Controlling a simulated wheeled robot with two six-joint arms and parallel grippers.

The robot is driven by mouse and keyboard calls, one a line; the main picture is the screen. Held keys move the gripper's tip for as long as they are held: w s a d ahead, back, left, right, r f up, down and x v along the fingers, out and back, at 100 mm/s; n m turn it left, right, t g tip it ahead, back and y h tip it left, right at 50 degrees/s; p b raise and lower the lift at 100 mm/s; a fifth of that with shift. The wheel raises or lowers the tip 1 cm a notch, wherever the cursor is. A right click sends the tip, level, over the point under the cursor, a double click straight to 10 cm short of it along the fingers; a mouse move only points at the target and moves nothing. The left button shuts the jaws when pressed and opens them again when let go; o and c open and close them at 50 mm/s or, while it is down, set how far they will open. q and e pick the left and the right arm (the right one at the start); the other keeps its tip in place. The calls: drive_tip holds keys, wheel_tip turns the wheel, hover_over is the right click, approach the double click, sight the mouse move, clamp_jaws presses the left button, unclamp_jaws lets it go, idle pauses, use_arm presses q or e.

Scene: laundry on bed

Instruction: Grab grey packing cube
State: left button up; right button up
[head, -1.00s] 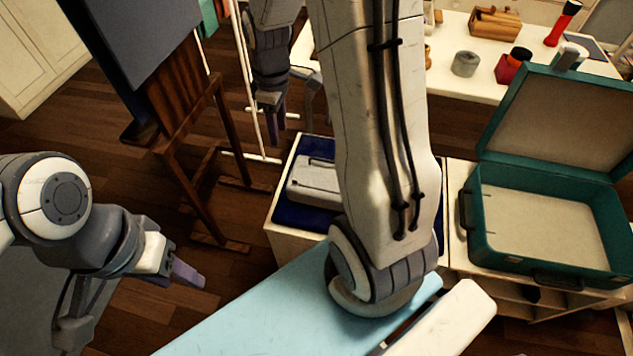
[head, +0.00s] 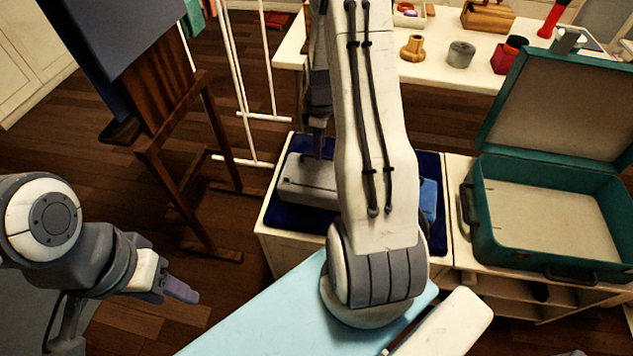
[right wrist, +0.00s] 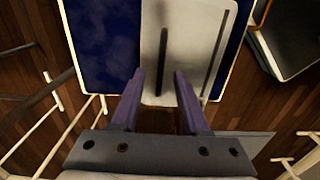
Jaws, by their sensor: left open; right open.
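The grey packing cube (head: 306,182) lies on the dark blue cloth (head: 285,212) on a low white stand, partly hidden behind my right arm. It also shows in the right wrist view (right wrist: 205,45), pale, with dark strips along it. My right gripper (head: 318,150) hangs at the cube's far side in the head view. In the right wrist view its purple fingers (right wrist: 158,75) are apart, with part of the cube showing between and beyond them; I cannot tell whether they touch it. My left gripper (head: 180,290) is open and empty, well away at the lower left.
An open teal suitcase (head: 545,215) stands right of the stand. A light blue ironing board (head: 265,320) lies in front. A wooden easel (head: 180,150) and white rack poles (head: 235,90) stand left. Another blue item (head: 428,200) lies right of my arm.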

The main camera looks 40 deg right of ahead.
sight(317, 178)
wheel_tip(317, 178, down, 3)
drive_tip(key=shift+f, duration=0.2)
clamp_jaws()
drive_tip(key=shift+r, duration=0.1)
idle(1.2)
